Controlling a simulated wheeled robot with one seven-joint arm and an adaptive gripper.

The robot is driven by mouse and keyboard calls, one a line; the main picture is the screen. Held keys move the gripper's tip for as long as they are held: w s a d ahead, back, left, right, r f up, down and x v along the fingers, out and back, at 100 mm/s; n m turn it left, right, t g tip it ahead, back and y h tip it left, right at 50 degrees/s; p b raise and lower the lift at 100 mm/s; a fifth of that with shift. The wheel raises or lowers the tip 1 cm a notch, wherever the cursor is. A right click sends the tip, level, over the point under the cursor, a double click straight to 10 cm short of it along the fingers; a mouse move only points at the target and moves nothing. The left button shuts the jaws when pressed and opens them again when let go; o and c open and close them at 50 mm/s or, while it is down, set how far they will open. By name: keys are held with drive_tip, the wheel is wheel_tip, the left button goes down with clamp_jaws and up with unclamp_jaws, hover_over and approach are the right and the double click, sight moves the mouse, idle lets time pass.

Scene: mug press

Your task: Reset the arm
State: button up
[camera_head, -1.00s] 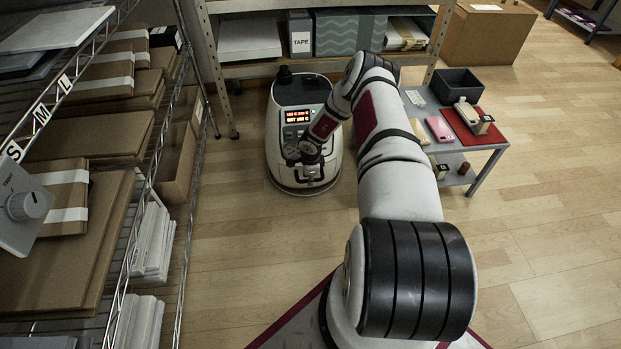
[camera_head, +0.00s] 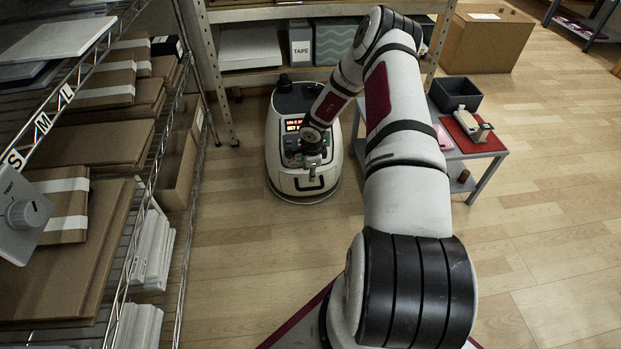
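My arm reaches forward from the bottom right, bends at a raised elbow and slopes down to the left. My forearm hides the right part of the press top.
A small grey table at right carries a dark bin (camera_head: 455,94), a red mat (camera_head: 459,140) with a boxy item, and a pink object (camera_head: 443,137). Wire shelving with cardboard boxes (camera_head: 58,205) lines the left. A shelf stands behind. Floor (camera_head: 230,270) between is clear.

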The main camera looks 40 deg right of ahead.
drive_tip(key=shift+s+a+r, duration=0.1)
drive_tip(key=shift+s+r, duration=0.05)
drive_tip(key=shift+r, duration=0.7)
